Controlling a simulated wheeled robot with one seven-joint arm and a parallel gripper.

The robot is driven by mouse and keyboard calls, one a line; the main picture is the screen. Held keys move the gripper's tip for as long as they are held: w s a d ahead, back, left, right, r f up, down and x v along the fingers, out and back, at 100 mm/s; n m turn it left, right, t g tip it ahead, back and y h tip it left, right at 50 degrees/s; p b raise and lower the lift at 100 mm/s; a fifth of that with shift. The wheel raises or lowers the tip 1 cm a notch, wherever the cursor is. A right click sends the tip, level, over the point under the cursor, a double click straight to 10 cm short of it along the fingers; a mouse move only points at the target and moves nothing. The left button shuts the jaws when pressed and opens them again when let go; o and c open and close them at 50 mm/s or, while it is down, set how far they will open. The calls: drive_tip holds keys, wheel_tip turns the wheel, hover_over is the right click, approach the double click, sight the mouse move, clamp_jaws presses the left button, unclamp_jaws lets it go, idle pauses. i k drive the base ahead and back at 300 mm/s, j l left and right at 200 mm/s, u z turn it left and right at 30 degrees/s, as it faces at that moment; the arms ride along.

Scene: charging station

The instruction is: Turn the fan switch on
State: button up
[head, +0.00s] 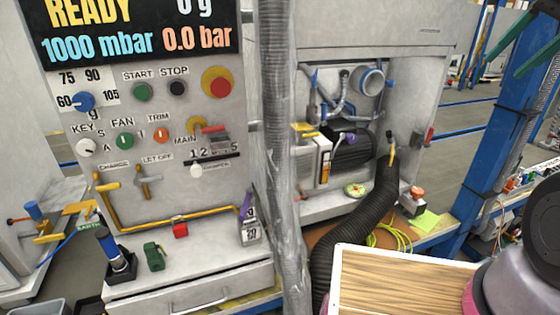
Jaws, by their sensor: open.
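The fan switch (124,140) is a round green knob with a pale mark across its face, under the label FAN on the grey control panel (215,135). Nothing covers or touches the fan switch.
A yellow pipe (170,220) with handles and a small shelf (200,265) lie below the switches. A grey vertical hose (278,130) runs right of the panel. A black corrugated hose (350,220) and a white-rimmed wooden surface (400,285) are at lower right.

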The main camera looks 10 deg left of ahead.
sight(124, 141)
drive_tip(key=k+j+u, duration=0.25)
drive_tip(key=u, duration=0.15)
drive_tip(key=k+j+u, duration=0.5)
drive_tip(key=j+u, duration=0.25)
